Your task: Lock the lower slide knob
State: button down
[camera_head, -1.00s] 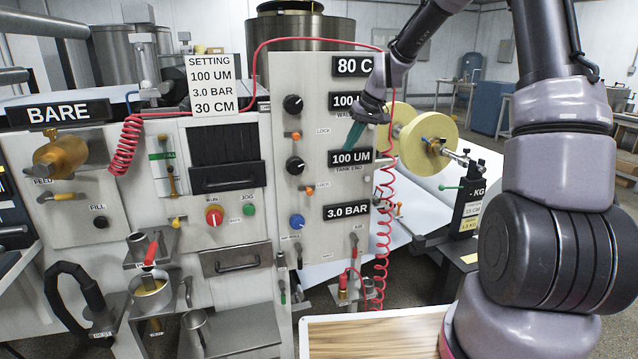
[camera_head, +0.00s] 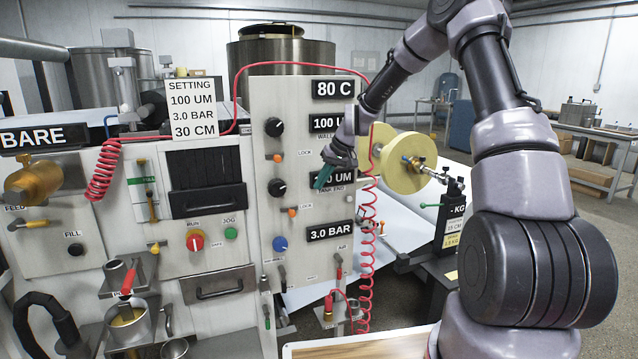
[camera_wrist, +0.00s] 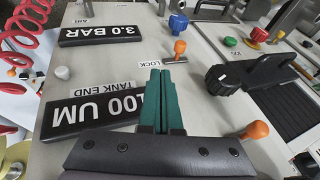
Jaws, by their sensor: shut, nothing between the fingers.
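The lower slide knob (camera_head: 292,212) is a small orange knob on the grey control panel (camera_head: 262,100), below the lower black dial (camera_head: 277,188) and above the blue dial. In the wrist view the orange knob (camera_wrist: 180,48) stands in its slot beside a LOCK label (camera_wrist: 156,63), just beyond my fingertips and slightly right. My gripper (camera_head: 320,184) has teal fingers, shut together and empty. They are in front of the left part of the lower 100 UM display (camera_head: 340,180). In the wrist view the gripper (camera_wrist: 162,74) points toward the knob, with a visible gap between them.
The upper orange lock knob (camera_head: 277,157) shows in the wrist view right of my fingers (camera_wrist: 255,131). The blue dial (camera_head: 280,244) and 3.0 BAR display (camera_head: 330,232) are lower. A red coiled hose (camera_head: 366,270) hangs right of the panel, by a yellowish roll (camera_head: 403,165).

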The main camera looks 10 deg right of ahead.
aim_at(291, 212)
jog(key=a+f, duration=0.2)
jog(key=w+a+f, duration=0.1)
jog(key=a+f, duration=0.1)
jog(key=f, duration=0.1)
jog(key=a+f, duration=0.1)
jog(key=f, duration=0.1)
jog(key=shift+w+a+f, duration=0.15)
jog(key=shift+a+f, duration=0.1)
jog(key=shift+a, duration=0.15)
jog(key=shift+a+f, duration=0.1)
jog(key=shift+a, duration=0.1)
jog(key=a, duration=0.2)
jog(key=s+a, duration=0.1)
jog(key=a, duration=0.1)
jog(key=shift+a, duration=0.25)
